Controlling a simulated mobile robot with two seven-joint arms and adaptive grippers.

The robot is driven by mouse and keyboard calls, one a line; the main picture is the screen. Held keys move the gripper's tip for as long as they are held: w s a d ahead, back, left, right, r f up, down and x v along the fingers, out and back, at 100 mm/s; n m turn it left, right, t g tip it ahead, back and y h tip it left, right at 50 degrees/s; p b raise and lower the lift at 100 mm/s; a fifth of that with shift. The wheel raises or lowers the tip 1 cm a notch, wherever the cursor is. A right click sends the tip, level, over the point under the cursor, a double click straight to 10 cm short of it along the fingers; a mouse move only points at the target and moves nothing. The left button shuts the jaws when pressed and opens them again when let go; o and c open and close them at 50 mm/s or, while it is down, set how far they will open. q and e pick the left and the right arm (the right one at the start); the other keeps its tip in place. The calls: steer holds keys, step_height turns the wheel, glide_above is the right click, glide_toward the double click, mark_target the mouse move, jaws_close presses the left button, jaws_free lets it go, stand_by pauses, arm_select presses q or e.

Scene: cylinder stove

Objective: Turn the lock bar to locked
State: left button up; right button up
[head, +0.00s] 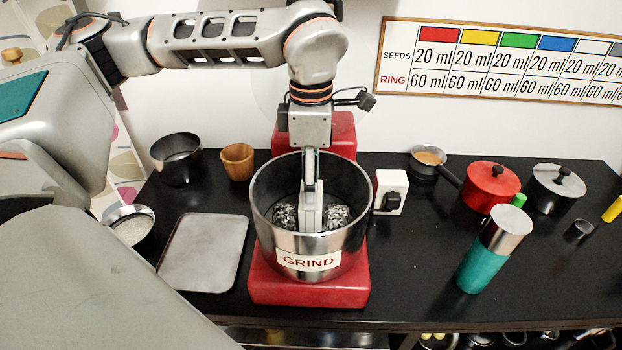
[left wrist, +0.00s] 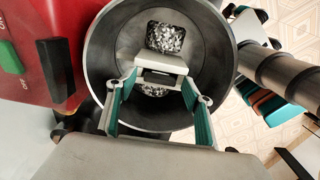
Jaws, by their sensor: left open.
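A metal grinder bowl (head: 353,222) marked GRIND stands on a red base (head: 309,292). My left gripper (head: 311,212) points straight down inside the bowl. In the left wrist view its two fingers (left wrist: 160,82) are spread apart, with a pale bar (left wrist: 160,63) lying across between their tips. This looks like the lock bar, but I cannot be sure. I cannot tell whether the fingers touch it. Shiny dark pieces (left wrist: 165,37) lie in the bowl on both sides of the bar. My right gripper is not in view.
A white box with a black knob (head: 390,192) stands right of the bowl. A teal jar (head: 480,265) is further right, with a red pot (head: 490,186) behind it. A grey tray (head: 203,252) lies left. The red column carries a green switch (left wrist: 10,57) and black block (left wrist: 56,70).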

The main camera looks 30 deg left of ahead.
arm_select(q)
steer(key=c, duration=1.1)
